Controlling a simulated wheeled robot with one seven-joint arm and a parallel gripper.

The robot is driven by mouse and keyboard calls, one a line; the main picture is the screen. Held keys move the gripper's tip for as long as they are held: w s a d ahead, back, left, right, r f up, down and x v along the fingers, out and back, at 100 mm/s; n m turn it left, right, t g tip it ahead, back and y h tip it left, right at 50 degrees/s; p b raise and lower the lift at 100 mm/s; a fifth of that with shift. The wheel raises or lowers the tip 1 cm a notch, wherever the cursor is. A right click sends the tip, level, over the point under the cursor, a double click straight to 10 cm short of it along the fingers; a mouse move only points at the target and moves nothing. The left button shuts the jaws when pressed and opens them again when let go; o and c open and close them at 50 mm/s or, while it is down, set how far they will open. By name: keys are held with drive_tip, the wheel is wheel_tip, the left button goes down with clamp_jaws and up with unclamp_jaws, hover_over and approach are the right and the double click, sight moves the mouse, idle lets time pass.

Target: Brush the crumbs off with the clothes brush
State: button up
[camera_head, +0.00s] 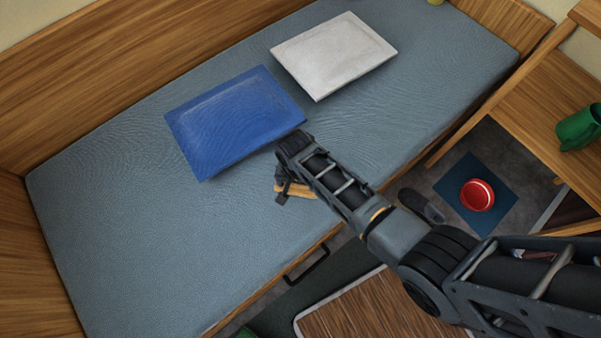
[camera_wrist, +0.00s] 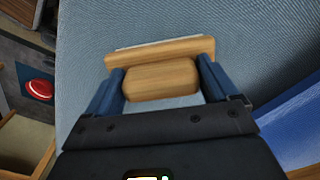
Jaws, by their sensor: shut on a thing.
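My gripper (camera_wrist: 161,88) is shut on the wooden clothes brush (camera_wrist: 160,50). Its two blue fingers press on either side of the brush's wooden grip block. In the head view the brush (camera_head: 296,190) shows partly behind my arm, at the front edge of the blue-grey bench cushion (camera_head: 110,220). I cannot tell whether the bristles touch the fabric. I cannot make out any crumbs on the cushion in either view.
A blue pillow (camera_head: 235,120) and a white pillow (camera_head: 333,55) lie on the cushion. A red bowl (camera_head: 477,195) sits on a dark blue mat on the floor. A green mug (camera_head: 578,130) stands on the wooden surface at right. The cushion's left part is clear.

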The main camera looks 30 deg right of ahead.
drive_tip(key=shift+s+a+f, duration=0.1)
drive_tip(key=shift+s+a, duration=0.15)
drive_tip(key=shift+a, duration=0.8)
drive_tip(key=shift+s+a+f, duration=0.1)
drive_tip(key=shift+s+a, duration=0.15)
drive_tip(key=shift+a, duration=0.75)
drive_tip(key=shift+s+a, duration=0.25)
drive_tip(key=shift+a, duration=0.8)
drive_tip(key=shift+r, duration=0.15)
wheel_tip(320, 180, up, 6)
drive_tip(key=p, duration=0.6)
drive_tip(key=shift+w, duration=0.1)
wheel_tip(320, 180, up, 3)
drive_tip(key=p, duration=0.3)
